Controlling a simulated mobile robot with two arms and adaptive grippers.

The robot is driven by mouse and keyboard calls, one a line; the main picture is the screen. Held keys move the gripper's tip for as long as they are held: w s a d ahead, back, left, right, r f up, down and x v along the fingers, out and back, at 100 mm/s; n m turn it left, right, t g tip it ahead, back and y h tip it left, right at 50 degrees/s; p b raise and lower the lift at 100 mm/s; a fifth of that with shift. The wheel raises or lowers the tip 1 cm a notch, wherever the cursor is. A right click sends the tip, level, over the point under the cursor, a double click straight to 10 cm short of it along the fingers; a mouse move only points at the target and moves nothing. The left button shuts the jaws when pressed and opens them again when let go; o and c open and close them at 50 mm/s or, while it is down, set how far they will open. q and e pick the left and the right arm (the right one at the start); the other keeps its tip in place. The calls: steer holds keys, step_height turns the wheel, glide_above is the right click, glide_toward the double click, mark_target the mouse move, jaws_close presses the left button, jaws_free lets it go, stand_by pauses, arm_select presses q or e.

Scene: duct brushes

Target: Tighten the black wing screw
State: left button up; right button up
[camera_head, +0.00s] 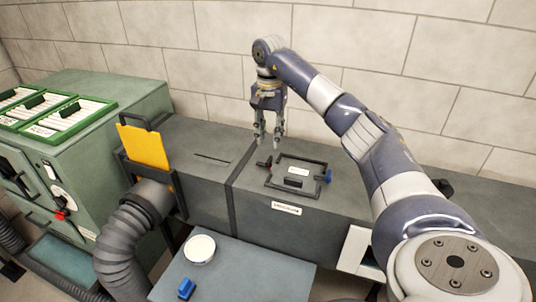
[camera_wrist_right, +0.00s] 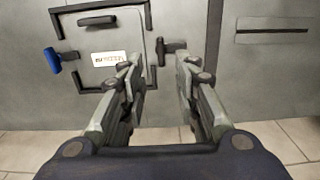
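The black wing screw (camera_head: 264,163) sits at the left side of a framed hatch (camera_head: 296,160) on top of the grey duct. It also shows in the right wrist view (camera_wrist_right: 172,46), beyond the fingertips and between them. A blue wing screw (camera_head: 328,176) sits on the hatch's opposite side. My right gripper (camera_head: 268,139) points down above and close to the black wing screw. In the right wrist view its fingers (camera_wrist_right: 157,70) are apart with nothing between them. Whether a fingertip touches the screw cannot be told. My left gripper is not in view.
A yellow panel (camera_head: 145,147) stands in a slot of the duct at left, above a grey flexible hose (camera_head: 128,240). Green trays (camera_head: 68,119) lie on the cabinet at left.

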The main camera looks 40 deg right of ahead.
mark_target(269, 159)
step_height(269, 159, down, 8)
steer(key=shift+p, duration=0.85)
steer(key=shift+c, duration=0.3)
jaws_close()
